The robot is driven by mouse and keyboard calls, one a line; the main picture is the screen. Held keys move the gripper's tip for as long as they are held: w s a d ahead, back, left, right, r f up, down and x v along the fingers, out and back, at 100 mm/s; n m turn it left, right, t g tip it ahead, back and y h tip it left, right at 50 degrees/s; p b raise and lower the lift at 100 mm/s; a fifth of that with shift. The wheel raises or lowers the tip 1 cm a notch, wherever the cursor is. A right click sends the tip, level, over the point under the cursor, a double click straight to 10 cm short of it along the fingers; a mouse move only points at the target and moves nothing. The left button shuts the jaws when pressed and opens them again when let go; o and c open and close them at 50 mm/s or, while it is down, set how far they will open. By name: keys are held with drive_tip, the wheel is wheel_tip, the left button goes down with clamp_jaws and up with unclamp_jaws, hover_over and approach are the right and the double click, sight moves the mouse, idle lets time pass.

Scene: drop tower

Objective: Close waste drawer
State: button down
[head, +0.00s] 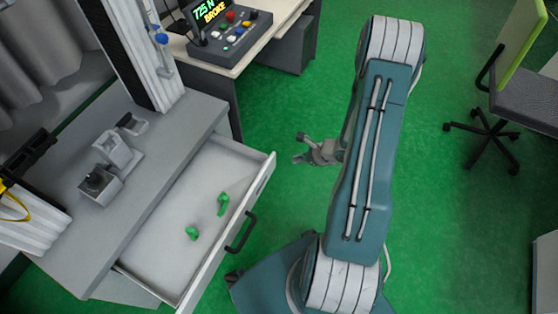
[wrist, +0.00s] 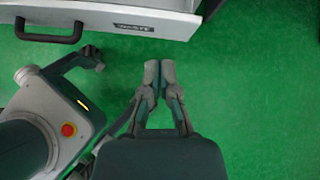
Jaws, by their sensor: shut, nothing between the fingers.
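The waste drawer (head: 180,232) is pulled open from the grey cabinet under the drop tower in the head view. In the wrist view the drawer front (wrist: 150,18) with a label and the handle (wrist: 48,32) cross the top. My gripper (head: 300,150) is to the right of the drawer, apart from it. In the wrist view my gripper (wrist: 160,72) is shut and empty, below the drawer front's right end.
A desk (head: 250,45) with a control panel (head: 228,32) stands behind. A wheeled office chair (head: 515,105) is at the right. Grey fixtures (head: 112,155) sit on the cabinet top. Green floor (head: 270,110) is clear around my gripper.

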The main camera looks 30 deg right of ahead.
sight(269, 165)
wheel_tip(269, 165, down, 4)
drive_tip(key=s+d+m, duration=0.1)
drive_tip(key=d+m, duration=0.1)
drive_tip(key=shift+h, duration=0.4)
drive_tip(key=x, duration=0.4)
drive_tip(key=w+r+x, duration=0.1)
drive_tip(key=x, duration=0.3)
drive_tip(key=a+x, duration=0.1)
drive_tip(key=x, duration=0.3)
drive_tip(key=shift+w+a+r, duration=0.1)
drive_tip(key=shift+w+r, duration=0.15)
drive_tip(key=shift+r, duration=0.15)
drive_tip(key=shift+w+a, duration=0.25)
drive_tip(key=shift+w, duration=0.05)
drive_tip(key=shift+w, duration=0.1)
